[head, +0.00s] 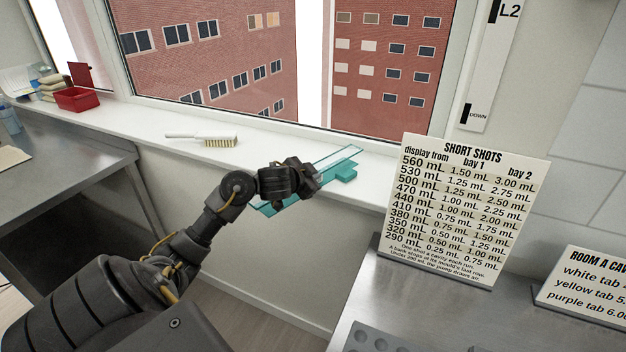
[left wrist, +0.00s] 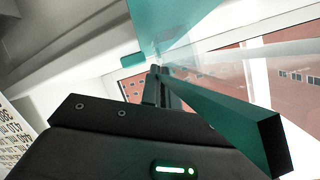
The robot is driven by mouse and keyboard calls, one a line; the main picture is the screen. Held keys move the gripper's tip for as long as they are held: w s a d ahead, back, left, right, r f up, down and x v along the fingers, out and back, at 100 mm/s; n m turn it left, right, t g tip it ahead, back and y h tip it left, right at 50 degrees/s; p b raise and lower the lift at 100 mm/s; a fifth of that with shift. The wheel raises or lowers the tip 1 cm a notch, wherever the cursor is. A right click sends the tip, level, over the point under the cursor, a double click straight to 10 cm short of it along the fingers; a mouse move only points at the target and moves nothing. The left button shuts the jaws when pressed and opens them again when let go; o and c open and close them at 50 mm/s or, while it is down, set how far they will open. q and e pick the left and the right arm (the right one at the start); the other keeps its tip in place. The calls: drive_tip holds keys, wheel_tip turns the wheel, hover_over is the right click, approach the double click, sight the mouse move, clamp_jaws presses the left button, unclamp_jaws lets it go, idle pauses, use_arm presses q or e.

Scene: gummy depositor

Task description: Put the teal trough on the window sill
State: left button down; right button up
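The teal trough (head: 343,162) is long, with partly see-through walls and a small solid teal block at its right part. It lies slantwise over the white window sill (head: 270,150), its near left end reaching past the sill's front edge. I cannot tell whether it touches the sill. My left gripper (head: 306,180) is at the trough's middle and hides part of it. In the left wrist view the fingers are close together on the trough (left wrist: 225,112), which runs out to both sides. My right gripper is not in view.
A white brush (head: 205,139) lies on the sill to the left. A red bin (head: 77,99) stands farther left. A "Short shots" sign (head: 463,205) stands close right of the trough, on a metal counter (head: 375,310). The window is behind the sill.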

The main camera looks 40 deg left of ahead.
use_arm(q)
drive_tip(key=c, duration=1.7)
unclamp_jaws()
drive_tip(key=shift+s+d+r, duration=0.1)
drive_tip(key=shift+s+r, duration=0.1)
drive_tip(key=shift+p+v, duration=2.35)
drive_tip(key=shift+v, duration=3.4)
drive_tip(key=shift+f, duration=0.1)
